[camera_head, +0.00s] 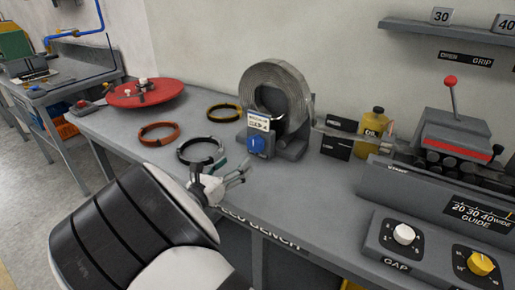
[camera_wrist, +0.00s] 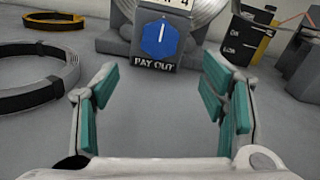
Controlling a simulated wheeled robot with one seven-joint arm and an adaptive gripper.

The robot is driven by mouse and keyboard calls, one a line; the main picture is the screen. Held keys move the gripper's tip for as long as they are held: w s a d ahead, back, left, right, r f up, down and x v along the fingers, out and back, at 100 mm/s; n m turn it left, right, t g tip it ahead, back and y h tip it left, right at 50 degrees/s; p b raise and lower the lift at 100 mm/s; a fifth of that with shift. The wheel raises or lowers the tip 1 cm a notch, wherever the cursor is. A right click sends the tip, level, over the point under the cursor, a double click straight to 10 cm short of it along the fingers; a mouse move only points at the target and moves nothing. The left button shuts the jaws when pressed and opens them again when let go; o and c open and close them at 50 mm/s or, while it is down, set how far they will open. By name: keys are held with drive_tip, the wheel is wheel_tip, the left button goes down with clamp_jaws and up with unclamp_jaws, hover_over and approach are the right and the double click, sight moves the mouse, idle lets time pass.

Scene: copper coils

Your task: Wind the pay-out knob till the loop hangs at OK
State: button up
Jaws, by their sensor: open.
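The blue hexagonal pay-out knob (camera_head: 257,144) sits on the front of a grey coil stand holding a grey coil (camera_head: 270,75). In the wrist view the knob (camera_wrist: 160,40) is ahead of my fingers, its white mark close to upright, above the words PAY OUT. My gripper (camera_head: 242,172) is open and empty, in front of and below the knob, apart from it. In the wrist view my gripper (camera_wrist: 160,88) shows teal pads spread to either side.
A black ring (camera_head: 201,162), an orange ring (camera_head: 159,139) and a red disc (camera_head: 146,96) lie left on the bench. A yellow oil bottle (camera_head: 376,125) and a lever machine (camera_head: 455,135) stand right. The bench in front of the stand is clear.

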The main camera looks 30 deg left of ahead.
sight(254, 147)
drive_tip(key=w, duration=1)
drive_tip(key=shift+w+d, duration=0.25)
drive_tip(key=shift+d, duration=0.1)
drive_tip(key=shift+c, duration=0.2)
drive_tip(key=c, duration=1.1)
